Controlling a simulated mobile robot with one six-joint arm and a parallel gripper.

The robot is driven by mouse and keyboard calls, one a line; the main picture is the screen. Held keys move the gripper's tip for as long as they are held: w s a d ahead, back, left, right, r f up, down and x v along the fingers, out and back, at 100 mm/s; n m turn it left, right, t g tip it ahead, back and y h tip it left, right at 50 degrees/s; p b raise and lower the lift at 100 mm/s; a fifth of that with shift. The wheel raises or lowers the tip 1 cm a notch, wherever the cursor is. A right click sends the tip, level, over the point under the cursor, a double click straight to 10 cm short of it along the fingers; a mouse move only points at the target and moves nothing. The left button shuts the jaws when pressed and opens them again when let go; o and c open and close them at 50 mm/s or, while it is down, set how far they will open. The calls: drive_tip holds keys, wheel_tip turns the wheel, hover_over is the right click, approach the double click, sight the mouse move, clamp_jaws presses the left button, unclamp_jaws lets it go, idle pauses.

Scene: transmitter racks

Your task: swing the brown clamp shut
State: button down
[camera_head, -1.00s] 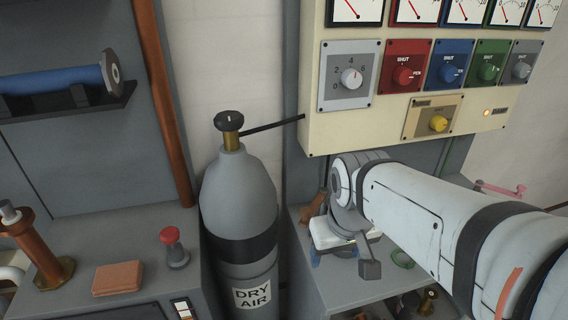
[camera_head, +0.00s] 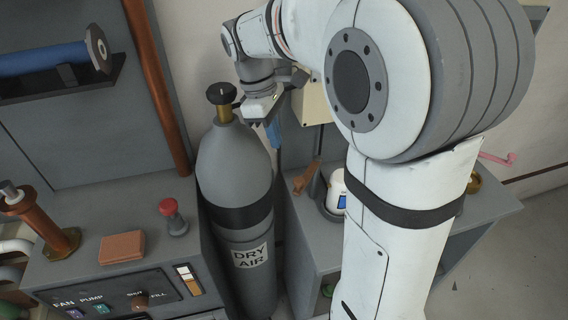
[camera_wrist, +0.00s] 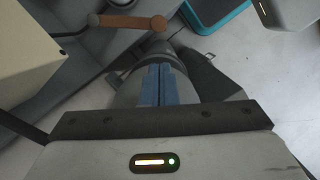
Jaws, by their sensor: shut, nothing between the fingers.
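The brown clamp (camera_head: 307,178) is a short brown arm above the grey bench at the right of the gas cylinder. In the wrist view it is a brown bar (camera_wrist: 132,22) at the top, running sideways between a grey rounded end and a darker brown end. My gripper (camera_head: 273,134) points down beside the cylinder's upper right side, above and left of the clamp. Its blue fingers also show in the wrist view (camera_wrist: 157,85), shut together and empty, apart from the clamp. Whether the clamp touches the white rounded object (camera_head: 335,193) near it is unclear; my arm partly covers that object.
The grey DRY AIR cylinder (camera_head: 235,170) with its black knob (camera_head: 220,93) stands close left of my gripper. A console with a red button (camera_head: 168,207) is at the left. Open floor shows at the right.

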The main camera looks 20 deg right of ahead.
drive_tip(key=shift+d, duration=0.1)
drive_tip(key=x, duration=1)
drive_tip(key=shift+p, duration=0.4)
drive_tip(key=shift+s+d, duration=0.1)
